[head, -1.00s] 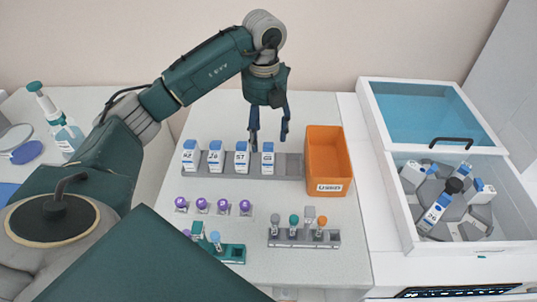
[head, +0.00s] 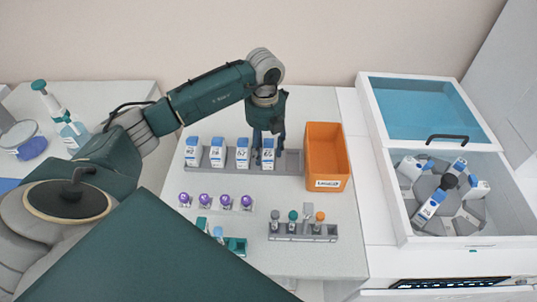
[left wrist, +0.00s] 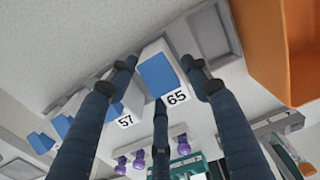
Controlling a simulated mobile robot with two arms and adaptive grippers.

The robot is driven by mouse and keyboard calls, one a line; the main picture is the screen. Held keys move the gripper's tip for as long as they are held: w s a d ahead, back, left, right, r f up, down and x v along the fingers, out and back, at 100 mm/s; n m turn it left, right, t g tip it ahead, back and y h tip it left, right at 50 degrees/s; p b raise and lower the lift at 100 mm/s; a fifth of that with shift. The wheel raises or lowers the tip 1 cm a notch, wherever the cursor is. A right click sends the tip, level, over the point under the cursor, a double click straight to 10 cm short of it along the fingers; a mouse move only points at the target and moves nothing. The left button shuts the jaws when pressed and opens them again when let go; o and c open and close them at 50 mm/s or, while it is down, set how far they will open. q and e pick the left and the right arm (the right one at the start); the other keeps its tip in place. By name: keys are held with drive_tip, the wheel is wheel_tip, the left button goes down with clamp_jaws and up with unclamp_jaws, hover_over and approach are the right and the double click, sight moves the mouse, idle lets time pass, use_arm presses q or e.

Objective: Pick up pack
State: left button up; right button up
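Several white packs with blue tops stand in a row in a grey rack (head: 290,160). The rightmost pack (head: 267,153) is marked 65 in the left wrist view (left wrist: 160,75); the pack beside it (head: 242,153) is marked 57 there. My left gripper (head: 267,143) points down at the rightmost pack. In the left wrist view its fingers (left wrist: 160,80) are spread around that pack, with gaps visible at its sides, so it is open. The fingertips are partly hidden behind the pack in the head view. My right gripper is not in view.
An orange bin (head: 326,150) stands just right of the rack. Purple-capped tubes (head: 225,202) and a grey tube rack (head: 303,232) are in front. A white machine with a loaded rotor (head: 440,190) and raised lid is at right.

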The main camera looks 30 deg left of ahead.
use_arm(q)
drive_tip(key=c, duration=0.8)
drive_tip(key=shift+c, duration=0.5)
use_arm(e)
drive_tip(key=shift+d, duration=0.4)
